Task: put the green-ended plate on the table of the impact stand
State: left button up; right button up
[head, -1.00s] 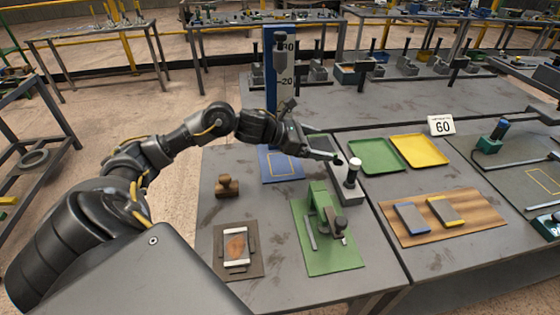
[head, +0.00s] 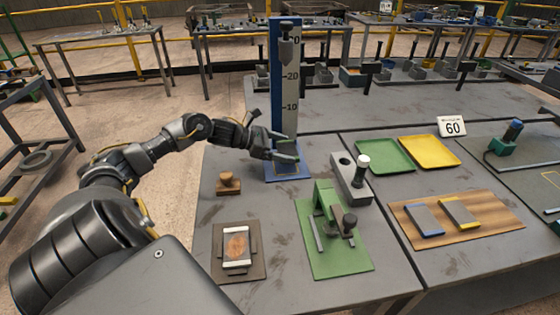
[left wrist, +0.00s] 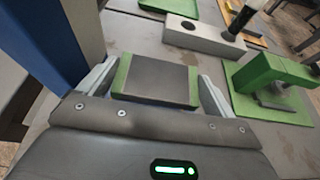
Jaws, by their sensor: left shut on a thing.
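The grey plate with green ends (left wrist: 155,80) is held between the fingers of my left gripper (head: 286,151). It also shows in the head view (head: 287,163), over the blue base of the impact stand (head: 272,178). I cannot tell whether the plate touches the stand's table, which is mostly hidden by the plate and gripper. The stand's blue column with its scale (head: 290,100) rises right behind the gripper, with a grey weight (head: 287,32) near its top. In the left wrist view the blue column (left wrist: 45,40) is close at the left. My right gripper is not in view.
A grey block with a white-topped post (head: 350,180) stands right of the stand. A green press fixture (head: 330,215) is in front. A blue-ended plate (head: 424,219) and a yellow-ended plate (head: 461,212) lie on a wooden board (head: 495,222). Green (head: 384,155) and yellow (head: 428,151) trays lie behind.

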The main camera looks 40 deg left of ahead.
pick_arm(q)
jog(key=f, duration=0.2)
jog(key=a+f, duration=0.1)
jog(key=f, duration=0.1)
jog(key=shift+b, duration=0.3)
jog(key=shift+r, duration=0.1)
pick_arm(e)
jog(key=shift+f, duration=0.3)
jog(key=shift+f, duration=0.1)
